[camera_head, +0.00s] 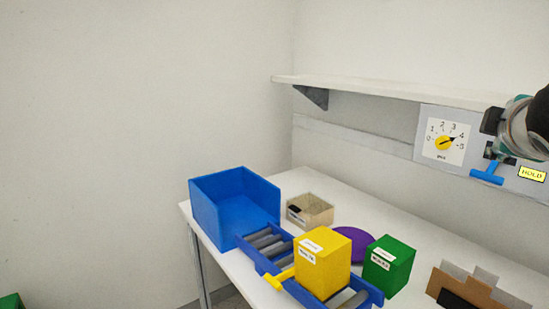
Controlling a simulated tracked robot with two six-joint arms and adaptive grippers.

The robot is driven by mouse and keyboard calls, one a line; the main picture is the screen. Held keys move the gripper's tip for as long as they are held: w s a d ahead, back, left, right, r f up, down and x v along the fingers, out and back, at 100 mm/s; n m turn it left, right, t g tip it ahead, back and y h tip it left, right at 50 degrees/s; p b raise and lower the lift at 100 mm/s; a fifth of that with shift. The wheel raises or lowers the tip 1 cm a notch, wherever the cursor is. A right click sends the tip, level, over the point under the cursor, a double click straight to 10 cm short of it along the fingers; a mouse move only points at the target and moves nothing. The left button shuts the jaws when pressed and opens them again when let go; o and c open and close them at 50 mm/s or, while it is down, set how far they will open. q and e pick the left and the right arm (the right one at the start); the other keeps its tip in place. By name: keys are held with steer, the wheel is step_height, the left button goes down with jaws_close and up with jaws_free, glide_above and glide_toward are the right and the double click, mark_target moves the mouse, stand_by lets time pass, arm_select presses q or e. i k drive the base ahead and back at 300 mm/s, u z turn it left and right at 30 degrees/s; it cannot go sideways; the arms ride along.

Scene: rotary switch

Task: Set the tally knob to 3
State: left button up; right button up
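The tally knob (443,143) is a round yellow dial on a white plate on the wall panel at right. The plate carries the numbers 0 to 5 in an arc. The knob's black pointer aims up and right, close to the 4. My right arm comes in from the right edge, in front of the panel. My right gripper (494,135) seems to be among the dark parts just right of the dial plate, apart from the knob. Its fingers cannot be told clearly from the panel fittings behind. My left gripper is not in view.
A blue T-handle (487,174) and a yellow HOLD label (532,173) are on the panel. A shelf (390,92) runs above it. The table (345,196) below holds a blue bin (235,208), a roller track, a yellow box (323,262), a green box (389,264) and a purple disc (357,243).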

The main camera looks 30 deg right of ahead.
mark_target(444, 142)
steer(key=k, duration=1)
